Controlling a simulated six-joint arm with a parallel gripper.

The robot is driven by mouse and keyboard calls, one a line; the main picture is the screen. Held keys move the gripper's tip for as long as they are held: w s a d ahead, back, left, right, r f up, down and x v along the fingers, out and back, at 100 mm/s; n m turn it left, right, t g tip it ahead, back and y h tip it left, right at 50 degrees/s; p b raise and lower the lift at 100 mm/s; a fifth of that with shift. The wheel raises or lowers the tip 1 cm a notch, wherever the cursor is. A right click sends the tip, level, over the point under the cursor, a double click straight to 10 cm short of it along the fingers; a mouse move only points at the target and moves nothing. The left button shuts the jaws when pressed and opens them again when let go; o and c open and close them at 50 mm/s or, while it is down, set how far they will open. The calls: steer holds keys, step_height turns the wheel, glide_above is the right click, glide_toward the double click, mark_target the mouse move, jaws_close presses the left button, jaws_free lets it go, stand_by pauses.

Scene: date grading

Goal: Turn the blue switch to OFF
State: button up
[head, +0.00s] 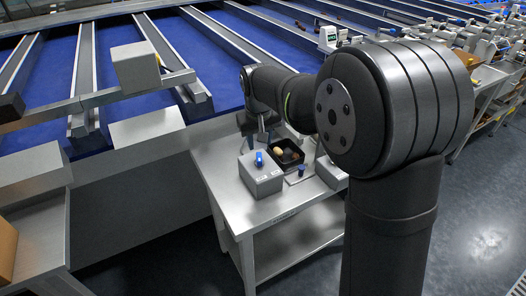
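The blue switch (259,158) is a small upright knob on top of a grey metal box (263,184) on the steel table. Small pale labels lie beside the knob, too small to read, so I cannot tell which setting it points to. My gripper (261,137) hangs above and behind the box, apart from the switch as far as I can see. Its fingers are small and partly dark here, and I cannot tell whether they are open or shut.
A black tray (297,164) with a few brown and pale items stands right of the box. Blue conveyor lanes (110,60) run behind.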

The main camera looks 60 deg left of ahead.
mark_target(259, 155)
steer(key=s+d+r+m+y, duration=0.2)
steer(key=d+r+m, duration=0.15)
steer(key=r, duration=0.45)
steer(key=shift+m+t, duration=0.25)
steer(key=shift+t, duration=0.25)
steer(key=x, duration=1.7)
steer(key=shift+w+a+f, duration=0.1)
steer(key=shift+a+f, duration=0.05)
steer(key=shift+a, duration=0.25)
steer(key=shift+c, duration=0.2)
